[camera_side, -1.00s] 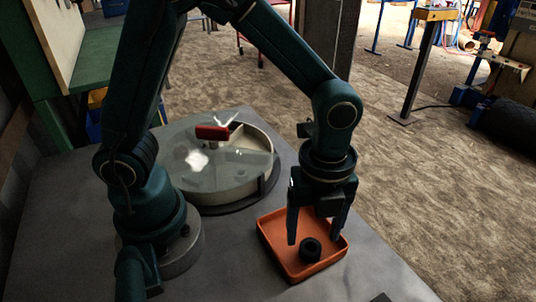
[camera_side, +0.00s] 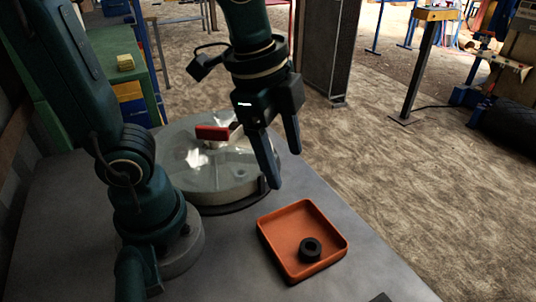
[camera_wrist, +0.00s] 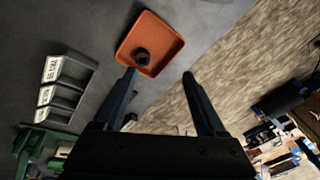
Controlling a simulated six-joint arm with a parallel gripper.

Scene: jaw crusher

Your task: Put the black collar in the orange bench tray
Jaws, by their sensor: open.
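The black collar (camera_side: 310,249) lies inside the orange bench tray (camera_side: 266,240), toward its front right part in the side view. In the wrist view the collar (camera_wrist: 142,57) also sits on the floor of the tray (camera_wrist: 127,49). My gripper (camera_side: 286,170) is open and empty. It is raised above the bench, up and to the left of the tray in the side view, clear of both tray and collar. Its two fingers (camera_wrist: 158,76) show apart in the wrist view.
A round, clear-covered drum (camera_side: 215,170) with a red handle (camera_side: 212,132) stands on the grey bench behind the tray. In the wrist view, a grey rack with white labels (camera_wrist: 68,85) is at the left. Bare bench (camera_side: 235,270) lies left of the tray.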

